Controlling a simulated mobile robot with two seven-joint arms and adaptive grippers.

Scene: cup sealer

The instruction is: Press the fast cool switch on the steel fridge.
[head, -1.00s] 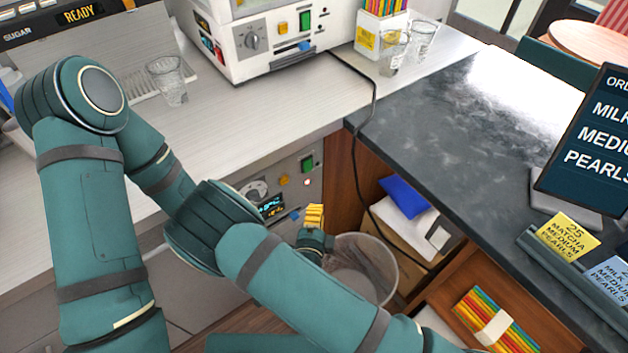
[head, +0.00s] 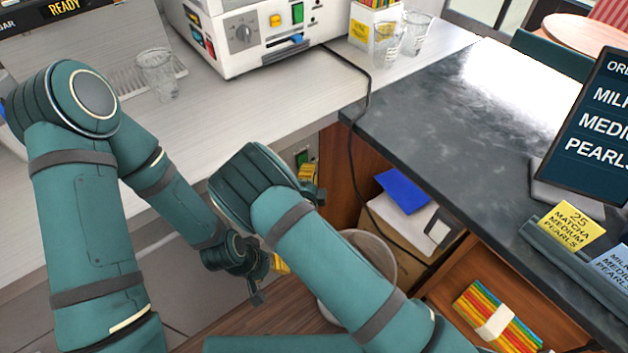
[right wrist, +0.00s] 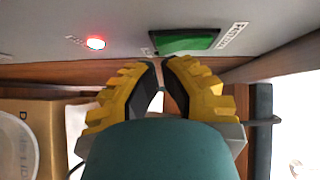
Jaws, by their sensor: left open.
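The steel fridge's grey front panel (right wrist: 40,35) fills the top of the right wrist view. It carries a green switch (right wrist: 185,41) with a small label I cannot read surely, and a lit red lamp (right wrist: 96,43). In the head view the green switch (head: 302,157) shows just beyond my right gripper (head: 312,178); my arms hide most of the panel. In the right wrist view the yellow fingers of my right gripper (right wrist: 162,66) are together, empty, just below the green switch; contact is unclear. My left gripper (head: 268,277) is open and empty, lower and left.
The white sealer machine (head: 250,40) stands on the pale counter (head: 200,130), with a glass (head: 158,75) to its left. A black cable (head: 368,100) hangs over the counter edge. A bin (head: 375,245) and a cardboard box (head: 410,235) stand below the dark counter (head: 450,120).

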